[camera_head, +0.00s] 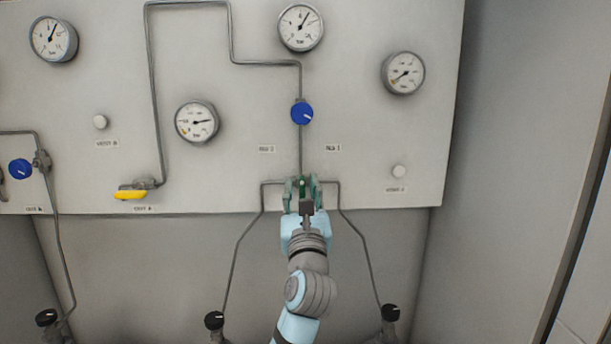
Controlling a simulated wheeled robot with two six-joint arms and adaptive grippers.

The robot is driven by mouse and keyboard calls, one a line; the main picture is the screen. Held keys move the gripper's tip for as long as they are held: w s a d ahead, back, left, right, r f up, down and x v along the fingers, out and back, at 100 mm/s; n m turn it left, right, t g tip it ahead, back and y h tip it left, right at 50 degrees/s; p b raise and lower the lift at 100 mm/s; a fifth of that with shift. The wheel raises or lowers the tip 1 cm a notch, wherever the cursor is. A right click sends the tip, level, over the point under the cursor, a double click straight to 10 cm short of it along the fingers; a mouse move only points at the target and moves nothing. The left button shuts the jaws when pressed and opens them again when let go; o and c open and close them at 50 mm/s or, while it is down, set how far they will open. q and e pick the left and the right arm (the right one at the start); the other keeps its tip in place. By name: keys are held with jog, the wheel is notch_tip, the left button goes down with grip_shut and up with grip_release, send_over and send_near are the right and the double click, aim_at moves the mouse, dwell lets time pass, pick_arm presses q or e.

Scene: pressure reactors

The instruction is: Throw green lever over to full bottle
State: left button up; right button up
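The green lever (302,184) sits on a valve at the lower middle of the panel, where two side pipes and one upper pipe meet. My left gripper (302,190) is right at it, with one finger on each side and the lever between them. The fingers look spread, and I see no clear contact. The gripper partly hides the valve. Two bottle tops with black knobs show below, one at left (214,320) and one at right (390,313); the bottles' bodies are out of view. My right gripper is not in view.
A left gauge (197,122) has its needle pointing right; a right gauge (403,73) has its needle pointing low left. A blue knob (302,113) is above the lever. A yellow handle (130,195) is at left. Thin pipes run down on both sides of my arm.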

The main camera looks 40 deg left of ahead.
pick_arm(q)
jog(key=x, duration=0.2)
jog(key=shift+w+a, duration=0.2)
jog(key=shift+w, duration=0.2)
jog(key=shift+s+d+r, duration=0.15)
jog(key=shift+s+d, duration=0.05)
jog(key=shift+s, duration=0.25)
jog(key=c, duration=0.3)
grip_shut()
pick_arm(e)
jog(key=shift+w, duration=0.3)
